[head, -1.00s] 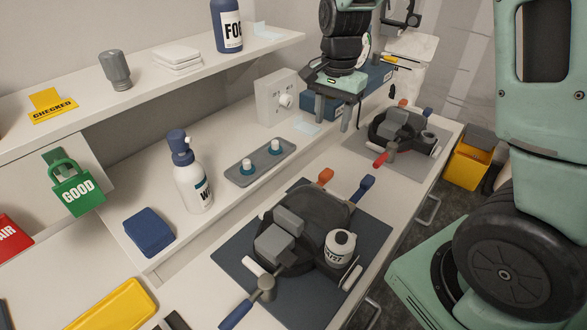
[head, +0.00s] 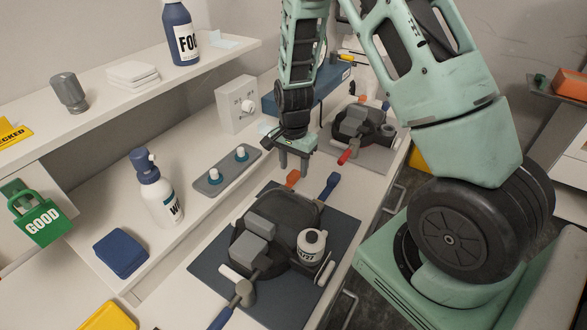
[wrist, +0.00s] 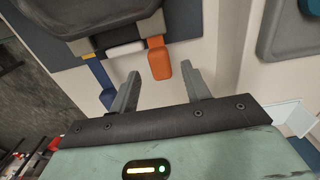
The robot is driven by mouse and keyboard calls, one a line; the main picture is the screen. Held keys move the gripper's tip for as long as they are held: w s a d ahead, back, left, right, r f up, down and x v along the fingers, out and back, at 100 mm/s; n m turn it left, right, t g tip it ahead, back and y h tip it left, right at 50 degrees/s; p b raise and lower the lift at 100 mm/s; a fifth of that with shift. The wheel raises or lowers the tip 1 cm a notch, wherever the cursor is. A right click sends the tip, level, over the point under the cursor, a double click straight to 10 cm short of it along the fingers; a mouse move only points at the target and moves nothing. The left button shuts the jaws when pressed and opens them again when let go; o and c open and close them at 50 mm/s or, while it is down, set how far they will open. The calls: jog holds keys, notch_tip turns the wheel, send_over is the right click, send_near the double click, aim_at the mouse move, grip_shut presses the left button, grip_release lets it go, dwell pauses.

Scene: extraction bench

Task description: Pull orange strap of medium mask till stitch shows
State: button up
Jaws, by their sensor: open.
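The nearer mask (head: 270,232) lies on a dark mat on the bench, with a grey block and a white canister on it. Its orange strap (head: 293,178) sticks out at the far end, beside a blue strap (head: 329,185). My gripper (head: 294,173) is open and empty, just above the orange strap's end in the head view. In the wrist view the orange strap (wrist: 159,60) points toward the gap between my open fingers (wrist: 160,85), not visibly gripped. The blue strap (wrist: 99,83) lies left of the fingers. No stitch can be made out.
A second mask (head: 357,125) with a red-handled part lies on a grey mat behind. A tray with two small white-topped pieces (head: 228,170) and a spray bottle (head: 156,188) stand to the left. A blue cloth (head: 121,253) lies at the front left.

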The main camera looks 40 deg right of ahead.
jog(key=shift+f, duration=1.3)
grip_shut()
jog(key=shift+w+d+b, duration=0.15)
jog(key=shift+w+d, duration=0.15)
jog(key=shift+d, duration=0.55)
jog(key=shift+w+d+b, duration=0.1)
jog(key=shift+w+d, duration=0.25)
jog(key=shift+d, duration=0.45)
jog(key=shift+w+d+b, duration=0.15)
jog(key=shift+w+d, duration=0.15)
jog(key=shift+d, duration=0.55)
grip_release()
notch_tip(320, 180, up, 18)
jog(key=b, duration=0.3)
jog(key=shift+f, duration=0.25)
